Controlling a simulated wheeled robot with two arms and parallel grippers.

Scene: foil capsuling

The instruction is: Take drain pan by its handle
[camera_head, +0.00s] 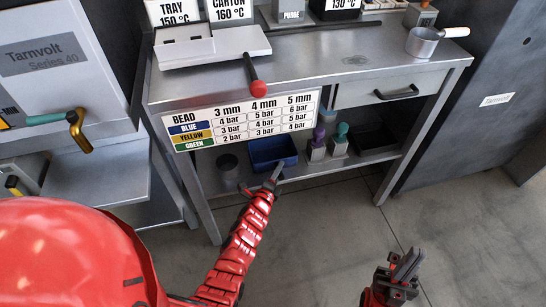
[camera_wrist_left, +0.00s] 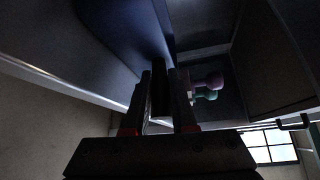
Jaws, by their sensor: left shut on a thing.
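The drain pan looks to be the blue tray (camera_head: 284,152) on the lower shelf under the bench. My left gripper (camera_head: 273,175) reaches to its front edge and is shut on its handle. In the left wrist view the blue pan (camera_wrist_left: 120,35) fills the upper part, and a dark bar, which looks like the handle (camera_wrist_left: 160,88), sits between the fingers of my left gripper (camera_wrist_left: 160,100). The handle is mostly hidden in the head view. My right gripper (camera_head: 404,264) is over the floor at the lower right, away from the pan; its finger gap is unclear.
A dark round cup (camera_head: 228,163) stands left of the pan, and purple-topped (camera_head: 317,145) and teal-topped (camera_head: 340,140) bottles stand to its right. The bead chart (camera_head: 243,120) hangs above. A small saucepan (camera_head: 423,42) is on the bench top. The front floor is clear.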

